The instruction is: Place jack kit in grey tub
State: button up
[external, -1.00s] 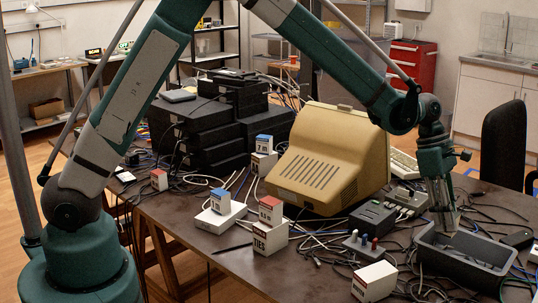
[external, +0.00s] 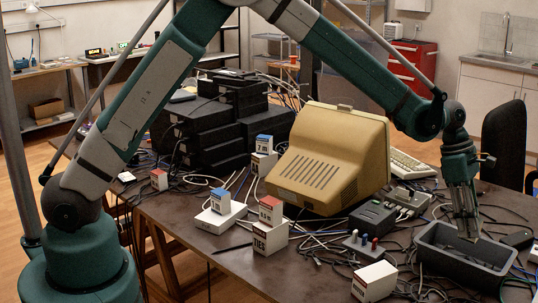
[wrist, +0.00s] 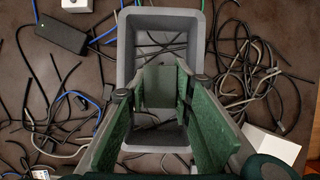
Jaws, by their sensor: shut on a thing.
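The grey tub (external: 436,262) is an open dark grey bin at the right of the table. It also shows in the wrist view (wrist: 195,45). My gripper (external: 470,235) points down with its fingertips at the tub's opening. In the wrist view its green-padded fingers (wrist: 165,90) are spread over the tub, and a grey-green block shows between them. I cannot tell whether that block is a held thing or another finger. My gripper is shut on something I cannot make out. No jack kit label is readable on any box.
A white box (external: 374,281) stands in front of the tub, at its left. A box marked TIES (external: 268,238) and other small boxes stand further left. A beige monitor (external: 325,160) stands behind. Loose cables (wrist: 250,75) surround the tub, and a black adapter (wrist: 61,33) lies near it.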

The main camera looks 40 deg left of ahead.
aim_at(467, 240)
jog(key=shift+f+b, duration=0.5)
jog(key=shift+f, duration=2.25)
jog(key=shift+f, duration=0.1)
jog(key=shift+f+b, duration=0.4)
jog(key=shift+f, duration=1.4)
jog(key=shift+f, duration=0.1)
jog(key=o, duration=0.9)
